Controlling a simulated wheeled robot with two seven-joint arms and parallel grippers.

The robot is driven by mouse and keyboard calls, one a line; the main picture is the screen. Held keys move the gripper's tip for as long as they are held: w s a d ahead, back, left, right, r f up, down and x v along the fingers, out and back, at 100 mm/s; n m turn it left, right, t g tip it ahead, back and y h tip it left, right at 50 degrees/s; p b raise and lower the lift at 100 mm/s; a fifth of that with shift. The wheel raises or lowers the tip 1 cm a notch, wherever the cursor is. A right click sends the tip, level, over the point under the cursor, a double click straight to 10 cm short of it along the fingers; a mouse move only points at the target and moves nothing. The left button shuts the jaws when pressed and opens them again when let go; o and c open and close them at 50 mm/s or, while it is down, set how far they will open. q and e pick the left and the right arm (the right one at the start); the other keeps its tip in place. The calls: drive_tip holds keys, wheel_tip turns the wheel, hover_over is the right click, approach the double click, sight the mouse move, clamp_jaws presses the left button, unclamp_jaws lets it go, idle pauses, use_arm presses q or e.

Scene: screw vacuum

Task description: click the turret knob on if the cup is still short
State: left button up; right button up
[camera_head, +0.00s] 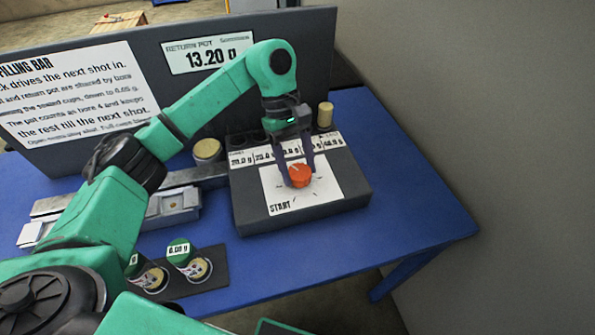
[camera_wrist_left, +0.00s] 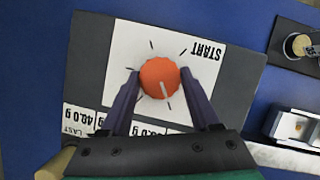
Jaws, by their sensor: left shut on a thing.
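The orange turret knob (camera_head: 299,174) sits on a white dial card marked START, on top of a grey box (camera_head: 349,199). In the left wrist view the knob (camera_wrist_left: 160,78) shows a pale pointer line, with tick marks around it. My left gripper (camera_head: 298,181) has its two dark fingers on either side of the knob, shut on it; the wrist view shows the fingers (camera_wrist_left: 160,88) flanking it. Two small cups (camera_head: 199,270) with green tags stand on a dark mat at the lower left; one tag reads 0.00 g. My right gripper is not in view.
A display (camera_head: 207,53) on the upright panel reads 13.20 g, labelled RETURN POT. A tan cylinder (camera_head: 325,115) stands at the box's back edge. A metal rail (camera_head: 180,203) lies left of the box. The blue table (camera_head: 420,228) is clear on the right.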

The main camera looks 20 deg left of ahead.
sight(300, 170)
use_arm(q)
drive_tip(key=shift+r+m, duration=0.15)
drive_tip(key=shift+m, duration=0.25)
drive_tip(key=o, duration=1.4)
drive_tip(key=shift+c, duration=0.2)
drive_tip(key=v, duration=0.4)
drive_tip(key=shift+w+r+b, duration=0.2)
drive_tip(key=shift+r+b, duration=0.15)
drive_tip(key=p+v, duration=0.3)
drive_tip(key=v, duration=0.6)
drive_tip(key=shift+w+r, duration=0.15)
drive_tip(key=shift+r, duration=0.2)
